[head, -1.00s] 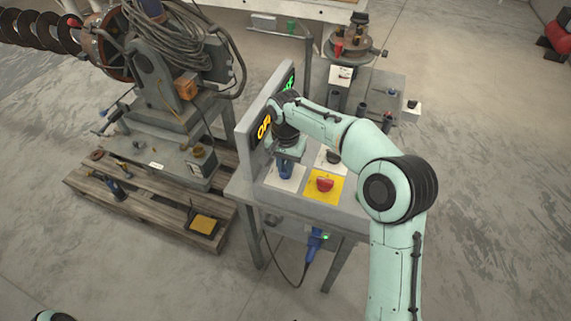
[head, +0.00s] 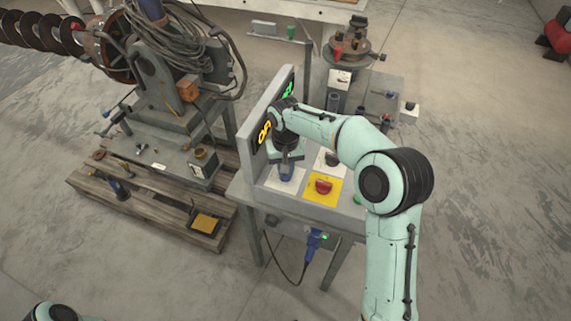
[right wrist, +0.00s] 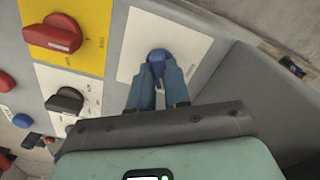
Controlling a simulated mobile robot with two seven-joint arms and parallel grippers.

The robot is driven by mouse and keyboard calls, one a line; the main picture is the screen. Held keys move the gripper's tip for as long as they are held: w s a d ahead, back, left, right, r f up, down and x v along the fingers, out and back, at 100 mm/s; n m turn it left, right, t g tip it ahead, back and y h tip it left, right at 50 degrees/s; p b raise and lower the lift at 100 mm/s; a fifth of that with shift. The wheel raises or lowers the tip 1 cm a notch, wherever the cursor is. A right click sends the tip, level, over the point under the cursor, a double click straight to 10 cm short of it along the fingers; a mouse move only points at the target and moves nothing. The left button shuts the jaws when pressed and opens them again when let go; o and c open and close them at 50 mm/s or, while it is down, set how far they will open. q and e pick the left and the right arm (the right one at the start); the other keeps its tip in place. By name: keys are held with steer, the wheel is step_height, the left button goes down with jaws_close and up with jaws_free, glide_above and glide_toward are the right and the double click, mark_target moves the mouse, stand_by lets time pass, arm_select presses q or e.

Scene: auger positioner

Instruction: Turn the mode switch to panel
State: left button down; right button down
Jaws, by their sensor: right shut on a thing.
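The mode switch appears to be the blue knob (right wrist: 159,57) on a white plate (right wrist: 135,35) in the right wrist view. My right gripper (right wrist: 160,72) is shut on this blue knob, with its blue fingers on both sides. The knob's pointing direction and the labels near it are too small or covered to read. In the head view my right gripper (head: 286,172) points down at the white plate at the left of the grey control panel, and it hides the knob. My left gripper is out of view; only a bit of my left arm shows at the bottom left.
A red switch on a yellow plate (right wrist: 90,15) and a black switch (right wrist: 65,101) sit beside the blue knob. An upright display (head: 264,133) with yellow and green characters stands close behind my gripper. The auger machine (head: 170,100) is on a pallet at left.

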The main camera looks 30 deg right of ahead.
steer(key=n+p, duration=0.2)
steer(key=n, duration=0.4)
steer(key=shift+r, duration=0.1)
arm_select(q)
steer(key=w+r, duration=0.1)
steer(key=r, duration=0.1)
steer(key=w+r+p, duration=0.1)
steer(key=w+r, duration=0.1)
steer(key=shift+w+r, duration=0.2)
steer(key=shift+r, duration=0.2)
arm_select(e)
steer(key=n, duration=0.5)
steer(key=shift+n, duration=0.3)
arm_select(q)
steer(key=shift+p, duration=0.3)
arm_select(e)
steer(key=shift+n, duration=0.3)
steer(key=c, duration=1.1)
jaws_free()
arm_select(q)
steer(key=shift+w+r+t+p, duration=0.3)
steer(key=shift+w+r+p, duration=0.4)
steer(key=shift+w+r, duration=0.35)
arm_select(e)
step_height(320, 180, up, 13)
steer(key=shift+r, duration=0.1)
